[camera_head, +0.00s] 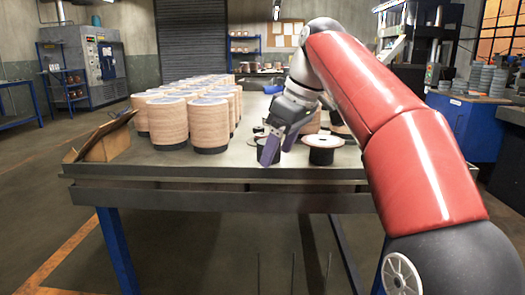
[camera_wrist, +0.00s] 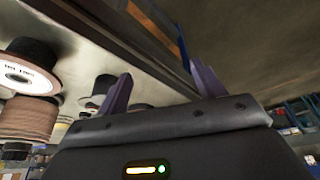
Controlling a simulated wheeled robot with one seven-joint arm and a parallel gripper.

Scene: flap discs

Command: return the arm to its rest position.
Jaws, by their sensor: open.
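My gripper (camera_head: 279,148) is over the near part of the table (camera_head: 215,172), to the right of the disc stacks, with its two purple fingers apart and nothing seen between them. My red arm reaches in from the right and bends down to it. In the wrist view the two fingers of my gripper (camera_wrist: 158,78) stand well apart, and the picture is strongly tilted. A low black spindle with a pale round top (camera_head: 323,142) stands just right of the gripper. Whether the fingertips touch the table cannot be told.
Several tall tan disc stacks (camera_head: 167,122) fill the table's left half. An open cardboard box (camera_head: 106,138) sits at its left edge. More stacks stand partly hidden behind my arm. A blue cabinet (camera_head: 466,125) is at the right. Floor at the left is clear.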

